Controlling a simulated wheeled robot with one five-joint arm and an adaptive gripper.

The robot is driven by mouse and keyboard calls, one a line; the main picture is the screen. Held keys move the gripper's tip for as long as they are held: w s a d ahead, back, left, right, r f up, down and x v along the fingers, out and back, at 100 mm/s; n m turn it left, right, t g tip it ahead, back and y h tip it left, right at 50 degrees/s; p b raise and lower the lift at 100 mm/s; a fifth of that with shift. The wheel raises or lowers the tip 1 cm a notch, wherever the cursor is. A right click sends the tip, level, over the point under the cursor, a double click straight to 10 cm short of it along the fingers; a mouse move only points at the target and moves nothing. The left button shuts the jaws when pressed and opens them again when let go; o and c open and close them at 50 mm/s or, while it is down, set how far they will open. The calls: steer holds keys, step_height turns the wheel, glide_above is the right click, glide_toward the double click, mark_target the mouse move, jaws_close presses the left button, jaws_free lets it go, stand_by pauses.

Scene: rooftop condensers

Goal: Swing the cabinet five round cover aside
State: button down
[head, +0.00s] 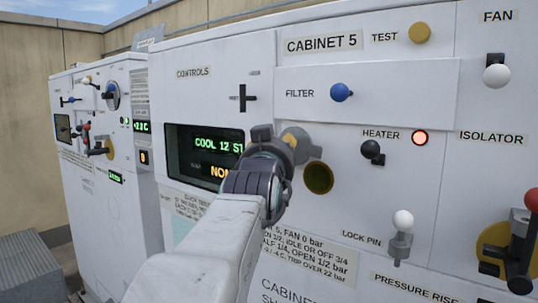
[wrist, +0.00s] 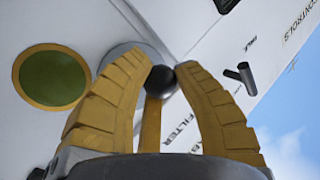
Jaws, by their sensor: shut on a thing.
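The round cover is a plain grey disc (wrist: 122,51) on cabinet five's white front, partly hidden behind my fingers in the wrist view. A small black ball knob (wrist: 160,82) stands out by it. My gripper (wrist: 161,76) is shut on this knob, with yellow fingers on both sides of it. In the head view, my gripper (head: 287,143) hides most of the cover and the knob. A round green window with a yellow rim (wrist: 50,79) lies beside the disc, uncovered; it also shows in the head view, dark olive (head: 318,178), below right of my gripper.
The blue filter knob (head: 341,92) is above right of my gripper. The black heater knob (head: 371,150), white lock pin knob (head: 403,220) and red isolator handle (head: 531,199) are further right. A lit display (head: 204,155) is at the left. Another cabinet (head: 100,190) stands further left.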

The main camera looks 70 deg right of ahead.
steer(key=c, duration=0.9)
jaws_free()
steer(key=shift+s, duration=0.1)
steer(key=r+v, duration=0.1)
steer(key=v, duration=1.1)
steer(key=shift+f, duration=0.45)
steer(key=shift+r, duration=0.1)
